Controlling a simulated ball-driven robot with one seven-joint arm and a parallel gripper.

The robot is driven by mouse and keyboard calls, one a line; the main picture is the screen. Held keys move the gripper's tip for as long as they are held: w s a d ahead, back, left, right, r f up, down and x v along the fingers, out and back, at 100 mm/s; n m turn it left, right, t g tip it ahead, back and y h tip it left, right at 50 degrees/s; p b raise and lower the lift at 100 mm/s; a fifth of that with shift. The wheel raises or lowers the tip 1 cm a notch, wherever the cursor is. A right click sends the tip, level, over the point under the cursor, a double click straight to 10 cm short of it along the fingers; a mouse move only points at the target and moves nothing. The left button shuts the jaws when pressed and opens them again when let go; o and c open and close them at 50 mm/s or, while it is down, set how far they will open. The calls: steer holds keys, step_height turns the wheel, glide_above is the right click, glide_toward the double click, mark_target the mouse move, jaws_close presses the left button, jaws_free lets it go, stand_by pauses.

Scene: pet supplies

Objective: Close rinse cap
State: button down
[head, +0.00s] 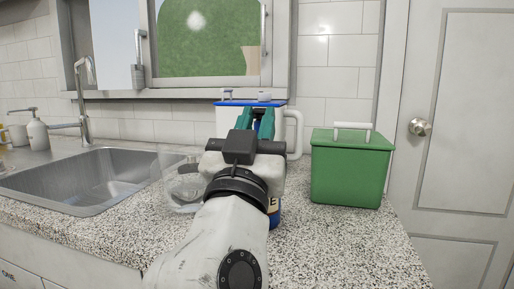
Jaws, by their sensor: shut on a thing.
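My gripper (260,120) is seen from behind, its teal fingers pointing away from me over the counter. It is shut on a small dark blue piece between the fingers, which looks like the rinse cap; my gripper hides most of it. A bottle with a blue and yellow label (274,208) stands on the counter behind my wrist. Only a strip of its lower right side shows. Its neck is hidden, so I cannot tell whether the cap sits on it or is closed.
A white container with a blue lid (292,118) and side handle stands close behind my gripper. A clear container (178,188) is just left, beside the sink (85,178). A green lidded bin (350,172) stands right. The front right counter (335,245) is clear.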

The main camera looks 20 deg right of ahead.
steer(key=shift+f+t+b, duration=0.2)
steer(key=shift+t+b, duration=0.2)
steer(key=shift+b, duration=0.3)
steer(key=c, duration=1)
jaws_free()
steer(key=shift+o, duration=0.2)
steer(key=shift+s+a+f, duration=0.25)
steer(key=shift+s+f, duration=0.05)
steer(key=s+a+f, duration=0.1)
steer(key=s+a, duration=0.3)
steer(key=s, duration=0.2)
steer(key=s+a+f+p, duration=0.1)
steer(key=s+a, duration=0.3)
steer(key=s, duration=0.3)
steer(key=shift+f, duration=0.15)
steer(key=shift+a, duration=0.15)
